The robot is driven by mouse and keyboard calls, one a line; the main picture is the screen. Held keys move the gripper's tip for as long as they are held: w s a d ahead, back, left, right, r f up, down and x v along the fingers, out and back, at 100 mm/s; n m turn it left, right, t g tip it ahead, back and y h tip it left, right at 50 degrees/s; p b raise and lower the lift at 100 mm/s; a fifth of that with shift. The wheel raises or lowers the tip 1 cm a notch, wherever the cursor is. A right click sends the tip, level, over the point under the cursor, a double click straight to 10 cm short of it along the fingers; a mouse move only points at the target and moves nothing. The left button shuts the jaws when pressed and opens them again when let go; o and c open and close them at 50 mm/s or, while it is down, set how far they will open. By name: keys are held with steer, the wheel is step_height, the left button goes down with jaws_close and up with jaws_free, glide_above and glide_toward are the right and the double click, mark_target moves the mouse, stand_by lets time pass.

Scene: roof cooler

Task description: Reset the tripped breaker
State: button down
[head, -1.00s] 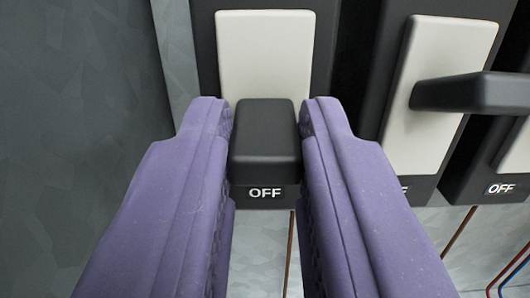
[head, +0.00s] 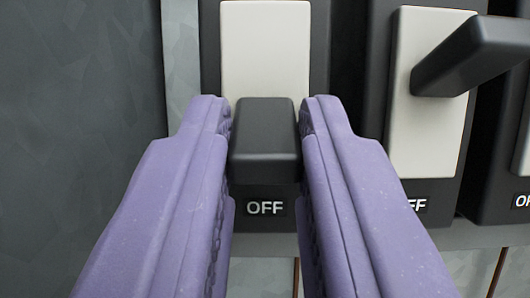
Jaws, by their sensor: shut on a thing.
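A breaker with a pale face plate (head: 265,45) and a black lever (head: 265,140) is in the middle of the head view. A white OFF label (head: 265,208) shows just below the lever. My gripper (head: 265,118), with two purple fingers, is shut on the black lever, one finger on each side. The lever points out toward me, and its pivot is hidden behind its front end.
A second breaker with a pale plate (head: 420,140) and black lever (head: 475,55) stands close to the right, its OFF label partly hidden by my finger. Another breaker (head: 495,150) is at the right edge. A grey panel (head: 80,110) fills the left.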

steer(key=c, duration=1)
jaws_free()
steer(key=shift+o, duration=0.2)
steer(key=v, duration=0.8)
steer(key=shift+w+r, duration=0.1)
steer(key=shift+w, duration=0.05)
